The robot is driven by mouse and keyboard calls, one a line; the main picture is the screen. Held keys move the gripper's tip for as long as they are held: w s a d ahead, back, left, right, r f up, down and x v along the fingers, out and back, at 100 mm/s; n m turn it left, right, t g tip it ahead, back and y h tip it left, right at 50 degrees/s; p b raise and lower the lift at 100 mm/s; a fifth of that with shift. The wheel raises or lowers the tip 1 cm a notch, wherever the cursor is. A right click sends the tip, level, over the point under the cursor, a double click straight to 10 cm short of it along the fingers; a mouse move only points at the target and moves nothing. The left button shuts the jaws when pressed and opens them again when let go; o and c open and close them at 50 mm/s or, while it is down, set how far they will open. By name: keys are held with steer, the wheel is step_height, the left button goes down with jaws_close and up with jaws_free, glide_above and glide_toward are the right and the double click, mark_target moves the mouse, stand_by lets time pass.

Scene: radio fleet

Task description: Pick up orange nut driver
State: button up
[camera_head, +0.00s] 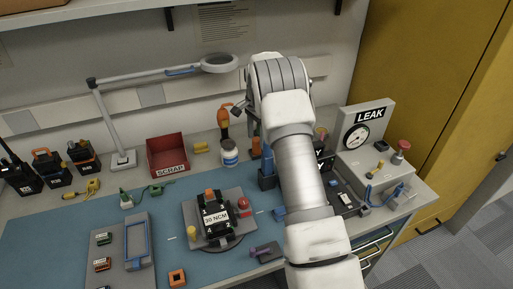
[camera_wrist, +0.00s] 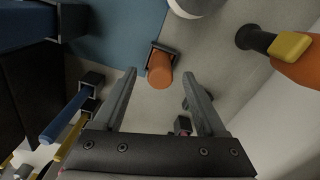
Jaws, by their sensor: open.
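An orange cylindrical handle (camera_wrist: 159,72), which looks like the orange nut driver, stands in a small dark holder in the wrist view. It shows end-on, beyond and between the fingertips of my gripper (camera_wrist: 161,78). My gripper is open, with a clear gap between its fingers and nothing held. In the head view, an orange handle (camera_head: 256,147) shows beside my arm, above the bench. My gripper is mostly hidden there behind my own wrist. The lower part of the driver is hidden.
A larger orange tool with a yellow part (camera_wrist: 292,47) is at the right of the wrist view. A blue-handled driver (camera_wrist: 66,116) stands at the left. A white jar (camera_head: 229,152), red scrap bin (camera_head: 167,143) and leak tester (camera_head: 367,115) stand on the bench.

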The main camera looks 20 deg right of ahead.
mark_target(256, 150)
step_height(256, 150, down, 2)
steer(key=shift+f, duration=0.15)
jaws_close()
stand_by(0.3)
stand_by(1.1)
